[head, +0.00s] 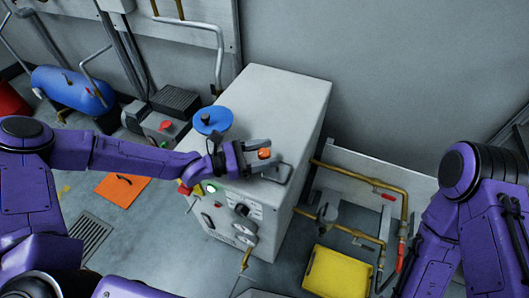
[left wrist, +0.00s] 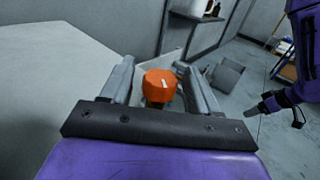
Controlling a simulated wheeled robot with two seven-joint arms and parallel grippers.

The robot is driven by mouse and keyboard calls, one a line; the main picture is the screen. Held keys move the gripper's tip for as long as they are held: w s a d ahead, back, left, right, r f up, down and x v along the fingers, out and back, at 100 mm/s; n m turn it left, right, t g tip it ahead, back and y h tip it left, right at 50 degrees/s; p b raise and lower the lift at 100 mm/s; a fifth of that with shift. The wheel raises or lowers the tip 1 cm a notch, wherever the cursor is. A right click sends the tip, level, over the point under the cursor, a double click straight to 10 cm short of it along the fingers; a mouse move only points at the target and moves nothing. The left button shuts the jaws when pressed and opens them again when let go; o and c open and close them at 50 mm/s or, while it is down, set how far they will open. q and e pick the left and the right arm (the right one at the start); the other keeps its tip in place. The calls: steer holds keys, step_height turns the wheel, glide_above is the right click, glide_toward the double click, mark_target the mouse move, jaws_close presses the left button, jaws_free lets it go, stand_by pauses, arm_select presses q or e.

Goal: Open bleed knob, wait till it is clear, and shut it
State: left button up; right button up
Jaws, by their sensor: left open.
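The bleed knob appears to be the orange knob (head: 264,154) with a pale mark on its top, at the upper front part of the grey cabinet (head: 290,92). In the left wrist view the orange knob (left wrist: 160,84) sits between the two fingers of my left gripper (left wrist: 160,85), with a gap on each side. My left gripper (head: 268,158) is open around the knob. What lies under the knob is mostly hidden by the gripper. My right arm is at the right of the head view, and its gripper is not clearly seen there. A gripper tip (left wrist: 262,106) shows at the right of the left wrist view.
The cabinet front has a lit green button (head: 211,189), dials and a brass outlet (head: 245,259). A blue handwheel (head: 212,120) stands behind my left wrist. Brass pipes with red handles (head: 400,257) and a yellow tray (head: 338,273) are right of the cabinet.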

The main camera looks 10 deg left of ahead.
arm_select(q)
steer(key=c, duration=1)
steer(key=shift+o, duration=0.2)
steer(key=shift+f+n+t+b, duration=0.3)
steer(key=shift+f+t+b, duration=0.1)
steer(key=shift+b, duration=0.5)
steer(key=shift+r+n+t+y+b, duration=0.3)
steer(key=shift+n+t+y+b, duration=0.2)
steer(key=shift+t+y, duration=0.15)
steer(key=shift+r, duration=0.1)
steer(key=o, duration=1)
steer(key=shift+c, duration=0.2)
